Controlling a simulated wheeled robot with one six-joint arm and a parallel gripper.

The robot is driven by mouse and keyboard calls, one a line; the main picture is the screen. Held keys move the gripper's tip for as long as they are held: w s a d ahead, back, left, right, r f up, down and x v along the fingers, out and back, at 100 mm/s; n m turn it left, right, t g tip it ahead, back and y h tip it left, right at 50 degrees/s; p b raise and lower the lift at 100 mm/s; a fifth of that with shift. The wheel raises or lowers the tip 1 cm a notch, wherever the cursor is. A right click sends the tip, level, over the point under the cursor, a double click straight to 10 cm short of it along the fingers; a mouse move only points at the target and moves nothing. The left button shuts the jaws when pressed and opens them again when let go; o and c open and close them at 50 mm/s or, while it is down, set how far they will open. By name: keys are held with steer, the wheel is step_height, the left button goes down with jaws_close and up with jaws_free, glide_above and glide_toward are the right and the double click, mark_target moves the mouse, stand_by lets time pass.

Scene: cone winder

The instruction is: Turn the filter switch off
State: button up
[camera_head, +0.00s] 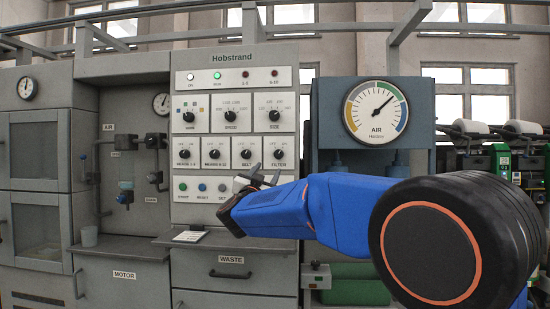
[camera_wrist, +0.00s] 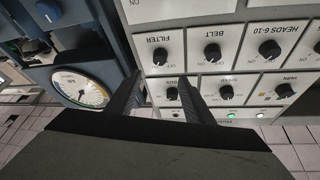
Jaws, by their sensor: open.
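The filter switch (camera_head: 278,153) is a black knob on a white plate labelled FILTER, at the right end of the lower knob row. In the wrist view the picture is upside down, and the filter switch (camera_wrist: 160,57) shows just past the fingertips, between them in the picture. I cannot tell surely which way its pointer is set. My gripper (camera_head: 263,174) is open and empty, in front of the panel just below and left of the switch in the head view. In the wrist view my gripper (camera_wrist: 160,77) appears apart from the knob; the exact gap is unclear.
The belt knob (camera_wrist: 212,52) sits beside the filter switch, and the size knob (camera_wrist: 172,93) shows between the fingers. A blue-grey cabinet with an AIR gauge (camera_head: 376,111) stands right of the panel. Push buttons (camera_head: 202,187) and a ledge with a waste drawer (camera_head: 231,274) lie below.

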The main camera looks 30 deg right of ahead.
mark_target(278, 155)
steer(key=x, duration=1.4)
steer(key=shift+w+d+f, duration=0.1)
steer(key=c, duration=1)
steer(key=shift+c, duration=0.2)
steer(key=shift+n, duration=0.5)
steer(key=n+t+y, duration=0.1)
steer(key=n+y, duration=0.1)
steer(key=n, duration=0.2)
steer(key=n+t+y, duration=0.2)
steer(key=n, duration=0.2)
steer(key=shift+d, duration=0.2)
steer(key=n+y, duration=0.2)
steer(key=n, duration=0.2)
steer(key=n+t+y, duration=0.1)
steer(key=n+y, duration=0.1)
steer(key=n, duration=0.2)
steer(key=shift+s, duration=0.2)
steer(key=shift+n+y, duration=0.3)
steer(key=shift+n, duration=0.2)
